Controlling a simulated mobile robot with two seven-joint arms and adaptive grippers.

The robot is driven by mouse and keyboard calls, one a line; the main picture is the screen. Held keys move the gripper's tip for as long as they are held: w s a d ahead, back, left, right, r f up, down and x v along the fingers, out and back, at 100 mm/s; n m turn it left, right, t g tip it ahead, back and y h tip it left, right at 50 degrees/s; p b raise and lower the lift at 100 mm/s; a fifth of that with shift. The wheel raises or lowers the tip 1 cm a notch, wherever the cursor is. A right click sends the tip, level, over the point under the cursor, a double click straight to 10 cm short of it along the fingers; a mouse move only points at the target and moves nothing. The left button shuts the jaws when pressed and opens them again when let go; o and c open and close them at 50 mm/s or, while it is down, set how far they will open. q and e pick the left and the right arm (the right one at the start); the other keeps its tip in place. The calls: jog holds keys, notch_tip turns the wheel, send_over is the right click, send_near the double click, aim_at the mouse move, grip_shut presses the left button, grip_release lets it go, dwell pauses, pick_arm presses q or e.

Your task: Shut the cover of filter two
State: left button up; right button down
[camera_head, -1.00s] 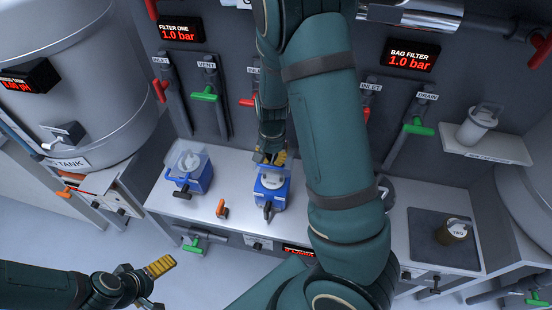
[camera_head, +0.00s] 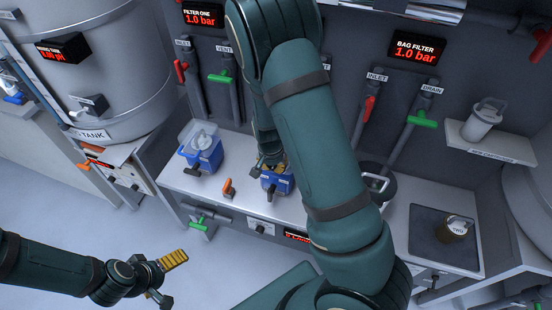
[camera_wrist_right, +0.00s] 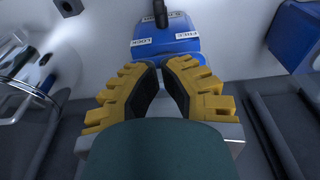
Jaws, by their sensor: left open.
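A blue filter housing (camera_head: 279,185) with a dark front handle stands on the bench in the middle of the head view. My right gripper (camera_head: 271,167) is at its top and hides most of its cover. In the right wrist view, the blue housing (camera_wrist_right: 165,48) shows its LOCK and FREE labels and a dark handle beyond my right fingertips (camera_wrist_right: 161,66). Those fingertips are close together with a narrow gap; whether they grip anything is unclear. A second blue housing (camera_head: 203,158), with a pale cover, stands to the left. My left gripper (camera_head: 168,279) is open and empty, low at the left.
An orange handle (camera_head: 229,188) stands on the bench between the two housings. A white filter pot (camera_head: 484,118) sits on a wall shelf. Pipes with coloured valve handles line the back wall.

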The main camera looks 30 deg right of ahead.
pick_arm(q)
jog(key=shift+s+a+f+b, duration=0.1)
jog(key=shift+a+f+b, duration=0.05)
jog(key=shift+f+b, duration=0.15)
jog(key=shift+s+a+f+b, duration=0.1)
jog(key=shift+f+b, duration=0.1)
jog(key=shift+f, duration=0.2)
pick_arm(e)
jog(key=shift+s+a+f, duration=0.25)
jog(key=shift+a+f, duration=0.05)
jog(key=shift+f, duration=0.35)
jog(key=shift+s+a+f, duration=0.2)
jog(key=shift+a+f, duration=0.1)
jog(key=shift+f, duration=0.35)
